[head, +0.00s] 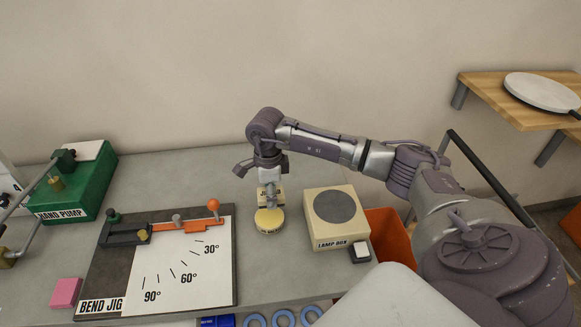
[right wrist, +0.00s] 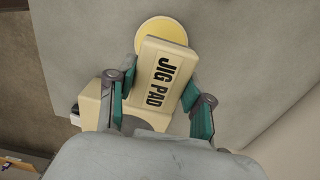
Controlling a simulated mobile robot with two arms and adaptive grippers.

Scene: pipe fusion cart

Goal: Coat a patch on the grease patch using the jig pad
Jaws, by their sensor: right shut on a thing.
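My right gripper (head: 270,184) is shut on the jig pad (head: 271,199), a cream block with a black JIG PAD label. In the right wrist view the jig pad (right wrist: 162,82) sits between the two green-lined fingers. A round yellow disc (head: 269,220) with a small unreadable label shows just below the pad in the head view; I cannot tell whether they touch. The disc (right wrist: 163,30) also shows past the pad's far end in the wrist view. A dark round patch (head: 335,206) lies on top of the cream LAMP BOX (head: 336,236). No thing is labelled grease patch. My left gripper is out of view.
The BEND JIG board (head: 183,282) with its orange lever lies left of the disc. A green HAND PUMP (head: 84,188) stands at far left, with a pink block (head: 66,292) nearer. An orange bin (head: 391,237) is right of the lamp box. The grey bench (head: 170,175) is clear behind the jig.

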